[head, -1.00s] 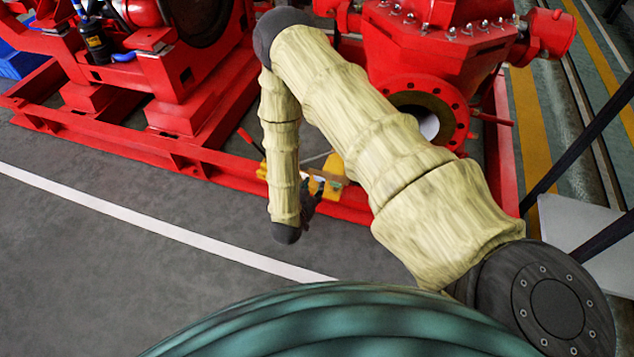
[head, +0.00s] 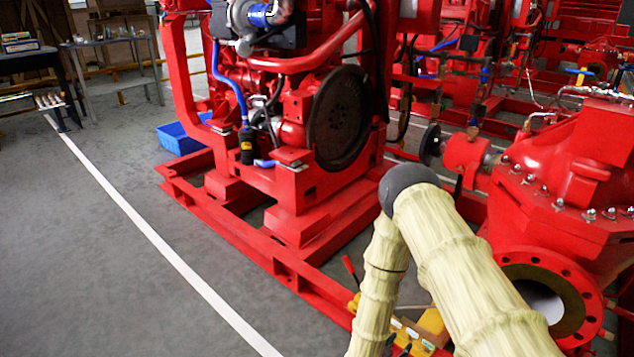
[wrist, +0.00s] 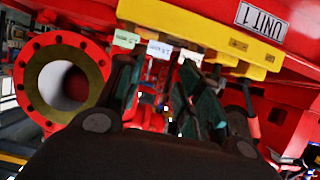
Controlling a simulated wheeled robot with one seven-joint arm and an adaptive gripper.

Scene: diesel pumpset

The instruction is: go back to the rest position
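My gripper (wrist: 158,88) shows in the wrist view with its two dark fingers apart. I see nothing held between them. In the head view my pale-sleeved arm is bent at a dark elbow joint at lower right, and its forearm runs down to the bottom edge. My gripper is mostly cut off there. A yellow rack (wrist: 190,28) with several small tags is just beyond the fingertips in the wrist view, which looks upside down. The rack (head: 432,322) also shows beside the forearm in the head view.
A red pump with a round flange (head: 548,290) stands right of my arm. The red engine skid (head: 230,222) lies along the middle. A blue bin (head: 180,138) and a grey table (head: 112,42) are farther back. The grey floor at left, with a white line, is clear.

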